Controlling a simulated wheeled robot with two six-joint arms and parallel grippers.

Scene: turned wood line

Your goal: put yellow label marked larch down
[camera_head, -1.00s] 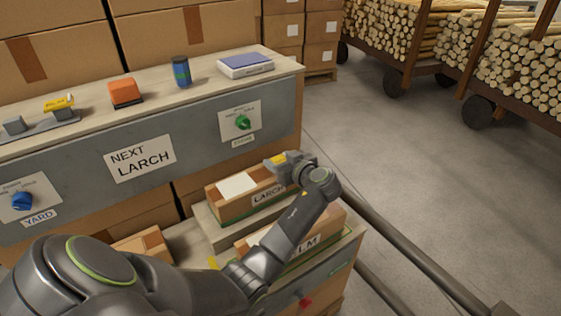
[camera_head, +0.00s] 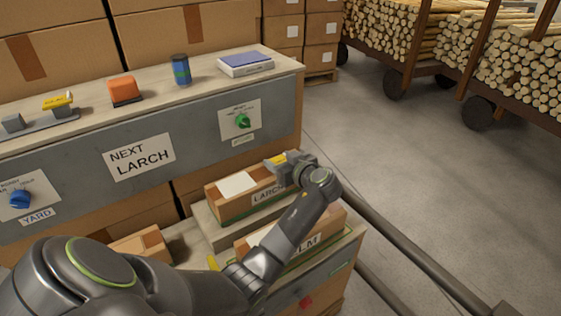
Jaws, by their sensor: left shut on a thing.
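My left gripper (camera_head: 279,162) is at the far right corner of the cardboard box marked LARCH (camera_head: 233,200), at about the height of its top. It is shut on a yellow label (camera_head: 278,158), of which only a small piece shows. The writing on the label cannot be read. A white sheet (camera_head: 237,184) lies on the LARCH box's top. Whether the label touches the box cannot be told. My right gripper is not in view.
A box ending in LM (camera_head: 318,240) stands in front, partly behind my arm. A panel with a NEXT LARCH sign (camera_head: 140,158), a green knob (camera_head: 242,121) and a blue knob (camera_head: 20,199) stands behind. An orange block (camera_head: 124,90) and blue can (camera_head: 181,70) stand on the shelf above.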

